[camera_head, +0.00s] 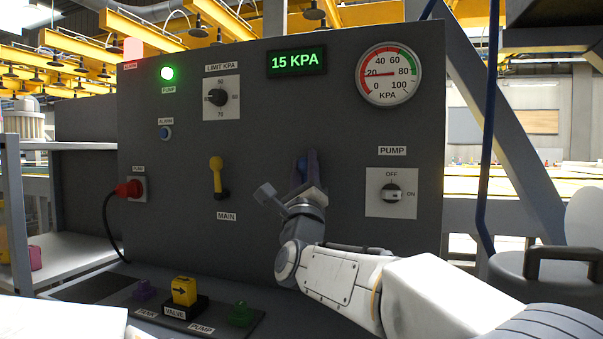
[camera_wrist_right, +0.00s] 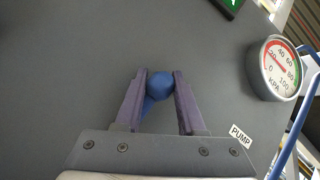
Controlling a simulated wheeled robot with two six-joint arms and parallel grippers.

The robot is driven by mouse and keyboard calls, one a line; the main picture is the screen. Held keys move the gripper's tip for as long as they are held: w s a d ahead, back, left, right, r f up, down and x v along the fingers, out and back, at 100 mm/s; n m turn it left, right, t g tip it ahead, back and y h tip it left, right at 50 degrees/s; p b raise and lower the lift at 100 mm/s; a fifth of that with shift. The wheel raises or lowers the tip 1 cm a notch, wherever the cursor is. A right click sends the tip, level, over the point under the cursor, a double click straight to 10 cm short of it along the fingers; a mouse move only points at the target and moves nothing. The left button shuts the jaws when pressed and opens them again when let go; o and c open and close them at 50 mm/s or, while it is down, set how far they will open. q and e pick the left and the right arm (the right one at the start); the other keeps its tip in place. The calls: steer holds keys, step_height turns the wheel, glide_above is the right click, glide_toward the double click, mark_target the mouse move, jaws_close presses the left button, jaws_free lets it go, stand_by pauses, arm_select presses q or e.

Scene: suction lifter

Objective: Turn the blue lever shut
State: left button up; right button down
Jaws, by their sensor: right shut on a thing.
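The blue lever (camera_wrist_right: 159,86) is on the grey panel (camera_head: 270,130), between the yellow MAIN lever and the PUMP knob. In the right wrist view its round knob sits between the two purple fingers of my right gripper (camera_wrist_right: 160,84), near their tips. Its stem runs down and left from the knob, partly hidden by the left finger. In the head view my right gripper (camera_head: 307,172) reaches up to the panel and largely hides the lever. My right gripper is shut on the lever's knob. My left gripper is in neither view.
The yellow MAIN lever (camera_head: 217,177) points up, left of my gripper. The PUMP knob (camera_head: 391,193) is to the right. The display (camera_head: 297,61) reads 15 KPA; the dial gauge (camera_head: 388,75) is at upper right. The yellow VALVE block (camera_head: 184,291) stands below on the ledge.

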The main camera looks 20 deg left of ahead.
steer(key=shift+w+d+f+h, duration=0.2)
steer(key=shift+h, duration=0.1)
steer(key=c, duration=0.5)
jaws_free()
steer(key=shift+d, duration=0.1)
steer(key=shift+s, duration=0.1)
steer(key=shift+a, duration=0.2)
steer(key=shift+s+f, duration=0.1)
steer(key=shift+s, duration=0.1)
steer(key=b+v, duration=0.1)
steer(key=v, duration=0.9)
steer(key=shift+d, duration=0.15)
